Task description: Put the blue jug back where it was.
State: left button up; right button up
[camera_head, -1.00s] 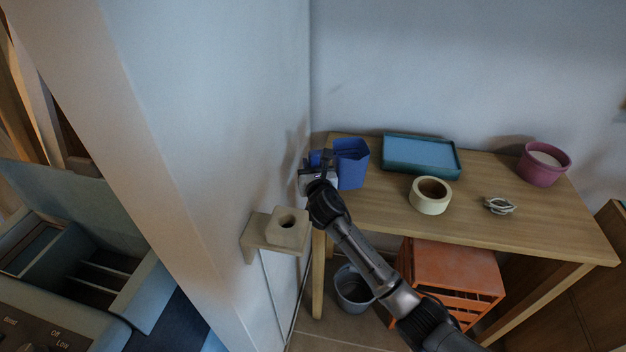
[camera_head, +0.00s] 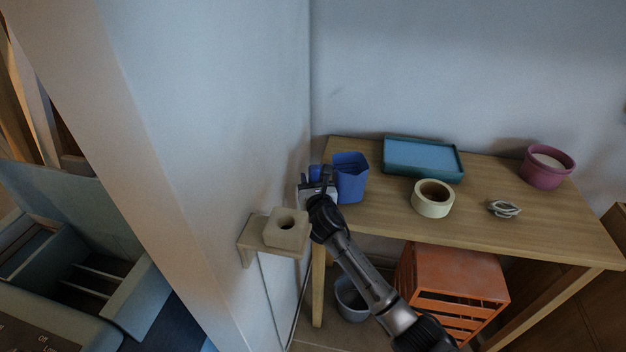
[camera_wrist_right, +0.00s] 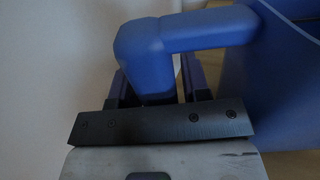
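The blue jug (camera_head: 350,178) is at the left end of the wooden table (camera_head: 480,215), near the wall, and looks upright. Its handle (camera_head: 315,172) points left. My right gripper (camera_head: 319,184) is at the handle. In the right wrist view the jug's handle (camera_wrist_right: 150,55) runs down between the two fingers of the gripper (camera_wrist_right: 158,90), and the jug's body (camera_wrist_right: 290,85) is on the right. The gripper looks shut on the handle. I cannot tell whether the jug's base touches the table. My left gripper is not in view.
A teal tray (camera_head: 422,173), a cream tape roll (camera_head: 421,206), a small grey item (camera_head: 503,208) and a pink pot (camera_head: 546,180) are on the table. A wall bracket (camera_head: 250,240) carries a beige block (camera_head: 285,238) left of my arm. Below are an orange crate (camera_head: 455,268) and grey bucket (camera_head: 348,303).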

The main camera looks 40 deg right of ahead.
jog(key=shift+o, duration=1)
jog(key=shift+r, duration=0.2)
jog(key=s+a+f+m+g+y+p, duration=0.1)
jog(key=s+a+f+m+g, duration=0.3)
jog(key=s+m, duration=0.5)
jog(key=s+a+f+m+g+y+p, duration=0.1)
jog(key=s+a+f+m+g+y, duration=0.3)
jog(key=s+m, duration=0.6)
jog(key=s+a+f+m+g+y+p, duration=0.2)
jog(key=s+a+f+m, duration=0.6)
jog(key=s, duration=2.1)
jog(key=m+g, duration=0.2)
jog(key=shift+f+g+y, duration=0.25)
jog(key=shift+g+y, duration=0.05)
jog(key=shift+g, duration=0.1)
